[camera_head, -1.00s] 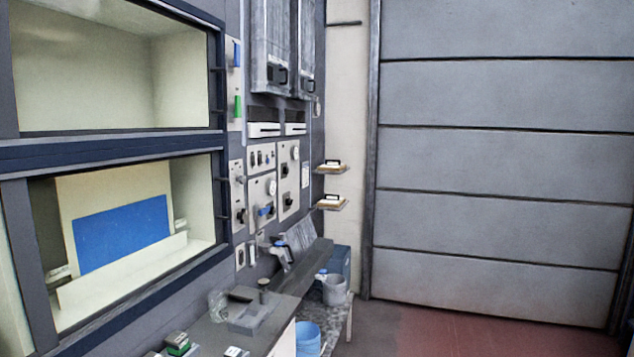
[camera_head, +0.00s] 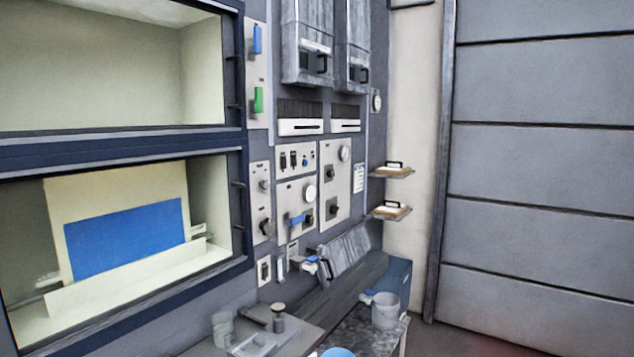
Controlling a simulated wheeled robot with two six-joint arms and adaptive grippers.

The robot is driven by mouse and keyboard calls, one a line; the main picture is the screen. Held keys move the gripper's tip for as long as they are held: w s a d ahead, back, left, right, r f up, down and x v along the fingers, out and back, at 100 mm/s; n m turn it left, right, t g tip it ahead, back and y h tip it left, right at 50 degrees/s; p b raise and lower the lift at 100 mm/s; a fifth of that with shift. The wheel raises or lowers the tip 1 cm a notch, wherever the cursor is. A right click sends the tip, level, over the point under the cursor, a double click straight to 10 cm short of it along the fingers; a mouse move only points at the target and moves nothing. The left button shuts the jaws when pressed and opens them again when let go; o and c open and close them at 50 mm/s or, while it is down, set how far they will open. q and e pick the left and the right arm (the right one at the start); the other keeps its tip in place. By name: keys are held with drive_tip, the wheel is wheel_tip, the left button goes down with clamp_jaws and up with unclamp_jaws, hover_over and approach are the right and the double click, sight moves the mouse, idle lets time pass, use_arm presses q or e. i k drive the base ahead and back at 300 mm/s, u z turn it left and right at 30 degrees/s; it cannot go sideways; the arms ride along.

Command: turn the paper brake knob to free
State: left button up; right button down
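Several knobs sit on pale control panels on the dark wall right of the tunnel openings. One panel carries a blue-handled knob (camera_head: 297,221), a dark knob (camera_head: 309,222) and a round gauge (camera_head: 310,193). The panel to its right has two dark knobs, an upper one (camera_head: 332,181) and a lower one (camera_head: 333,208), below another gauge (camera_head: 344,154). A narrow panel at left has a dark knob (camera_head: 265,227). The labels are too small to read, so I cannot tell which is the paper brake knob. Neither of my grippers is in view.
A bench (camera_head: 205,347) with a clear jar (camera_head: 222,329) and small items stands below the panels. Two small shelves (camera_head: 391,172) jut from the wall to the right. A grey pot (camera_head: 385,311) stands on a lower table. A large shutter door (camera_head: 545,180) fills the right.

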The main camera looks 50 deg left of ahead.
sight(264, 184)
drive_tip(key=u, duration=0.25)
drive_tip(key=i, duration=1.05)
drive_tip(key=u, duration=0.55)
